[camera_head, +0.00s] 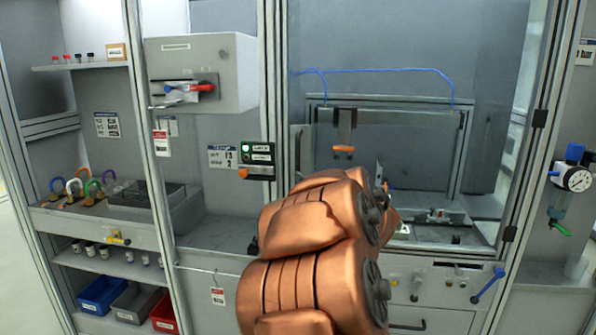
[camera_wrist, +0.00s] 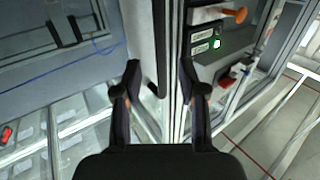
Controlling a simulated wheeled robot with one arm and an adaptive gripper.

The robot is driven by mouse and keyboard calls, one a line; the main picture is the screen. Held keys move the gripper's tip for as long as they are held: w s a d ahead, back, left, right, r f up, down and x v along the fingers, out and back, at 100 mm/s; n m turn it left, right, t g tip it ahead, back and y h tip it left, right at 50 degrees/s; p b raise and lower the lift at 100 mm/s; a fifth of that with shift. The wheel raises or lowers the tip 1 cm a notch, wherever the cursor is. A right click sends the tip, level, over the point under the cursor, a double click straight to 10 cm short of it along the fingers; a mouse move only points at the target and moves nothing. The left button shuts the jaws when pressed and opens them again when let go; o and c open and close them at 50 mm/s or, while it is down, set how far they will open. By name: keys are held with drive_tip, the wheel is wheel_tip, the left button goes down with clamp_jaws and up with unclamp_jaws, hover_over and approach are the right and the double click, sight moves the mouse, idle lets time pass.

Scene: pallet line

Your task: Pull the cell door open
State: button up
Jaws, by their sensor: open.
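The cell door is a tall clear panel in a grey metal frame (camera_head: 524,178), with black hinges on its right side in the head view. It looks shut, though my arm covers much of its left edge. In the wrist view, a dark upright bar handle (camera_wrist: 160,48) stands along the pale door-edge post. My gripper (camera_wrist: 160,72) is open, with one finger on each side of the handle's line. The handle lies between or just beyond the fingertips, and I see no clear contact. In the head view my copper arm hides the handle and most of the gripper.
A control box (camera_head: 254,160) with a green light and orange knob is left of the door; it is close beside the right finger in the wrist view (camera_wrist: 208,45). A gauge (camera_head: 578,180) hangs at the far right. Shelves with padlocks and bins (camera_head: 103,293) stand left.

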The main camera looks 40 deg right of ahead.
sight(299, 170)
drive_tip(key=shift+p+x, duration=0.4)
drive_tip(key=shift+x, duration=3.35)
drive_tip(key=shift+c, duration=0.3)
clamp_jaws()
